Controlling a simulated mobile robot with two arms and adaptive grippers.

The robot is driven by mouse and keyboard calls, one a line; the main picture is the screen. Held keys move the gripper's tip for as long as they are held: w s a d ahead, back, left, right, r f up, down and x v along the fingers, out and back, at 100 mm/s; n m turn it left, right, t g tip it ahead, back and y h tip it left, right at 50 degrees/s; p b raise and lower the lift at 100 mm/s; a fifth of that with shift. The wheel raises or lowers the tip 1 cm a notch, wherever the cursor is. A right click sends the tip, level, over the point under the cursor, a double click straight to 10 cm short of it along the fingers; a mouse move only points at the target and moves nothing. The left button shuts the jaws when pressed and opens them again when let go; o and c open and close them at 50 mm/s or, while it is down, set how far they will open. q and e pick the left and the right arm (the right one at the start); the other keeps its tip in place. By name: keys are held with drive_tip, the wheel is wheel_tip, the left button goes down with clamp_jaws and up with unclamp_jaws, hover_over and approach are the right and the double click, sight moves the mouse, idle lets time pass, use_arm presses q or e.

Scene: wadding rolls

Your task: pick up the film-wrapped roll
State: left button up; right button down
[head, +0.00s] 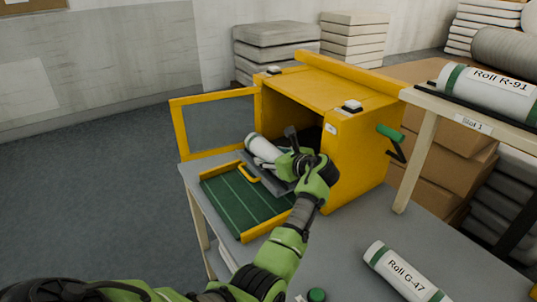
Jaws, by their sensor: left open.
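A pale roll (261,146) lies at the mouth of the yellow box (353,150), just beyond my left gripper. Its far end shows; the rest is partly hidden by the gripper, and I cannot tell for sure whether it is film-wrapped. My left gripper (277,160) is open at the box opening, with its dark fingers close to this roll; I cannot tell whether they touch it. A white roll with green bands marked G-47 (404,273) lies on the grey table. A similar roll marked R-91 (489,89) lies on the raised shelf. My right gripper is out of view.
A green tray with a yellow rim (241,238) sits before the box. The box's yellow frame door (175,135) stands open to the left. A green-handled lever (389,133) sticks out at its right. The shelf labelled Slot 1 (473,124) stands to the right. The grey table (345,240) has free room.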

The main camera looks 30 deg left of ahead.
use_arm(q)
drive_tip(key=shift+w+a+f, duration=0.1)
drive_tip(key=shift+w+a, duration=0.05)
drive_tip(key=shift+a, duration=0.05)
drive_tip(key=c, duration=1.1)
drive_tip(key=shift+o, duration=0.2)
